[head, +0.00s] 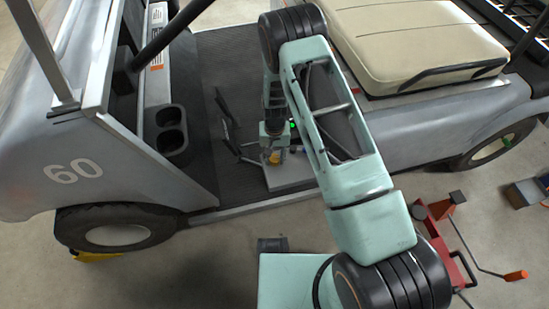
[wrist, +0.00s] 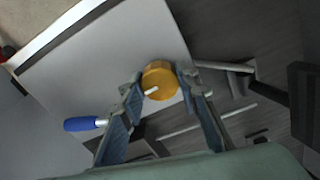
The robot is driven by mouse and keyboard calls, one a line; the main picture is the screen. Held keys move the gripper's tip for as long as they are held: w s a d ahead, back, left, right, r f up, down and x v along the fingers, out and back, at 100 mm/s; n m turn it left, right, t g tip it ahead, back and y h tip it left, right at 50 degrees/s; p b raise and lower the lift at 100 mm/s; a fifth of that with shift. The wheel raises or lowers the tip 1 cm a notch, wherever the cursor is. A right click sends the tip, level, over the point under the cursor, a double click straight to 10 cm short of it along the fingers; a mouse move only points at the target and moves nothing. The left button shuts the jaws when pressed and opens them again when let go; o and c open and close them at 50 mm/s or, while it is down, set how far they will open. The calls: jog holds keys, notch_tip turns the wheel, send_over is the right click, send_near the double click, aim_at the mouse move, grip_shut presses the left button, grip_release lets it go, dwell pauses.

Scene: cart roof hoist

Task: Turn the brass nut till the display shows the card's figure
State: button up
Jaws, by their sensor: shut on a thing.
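The brass nut (wrist: 160,71) is a golden round piece with a small white mark on its side, above a pale plate (wrist: 110,55). My gripper (wrist: 160,88) has one finger on each side of the nut and is shut on it. I cannot make out a display or a card with a figure in either view.
A blue-handled tool (wrist: 84,124) lies left of my gripper. Dark metal bars (wrist: 225,67) lie to the right. In the head view, the cart's beige seat (head: 405,40) is right of my arm, and a red jack (head: 455,250) stands on the floor at right.

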aim_at(275, 158)
dwell(0.3)
jog(key=o, duration=1.2)
jog(key=shift+c, duration=0.2)
notch_tip(275, 158, up, 12)
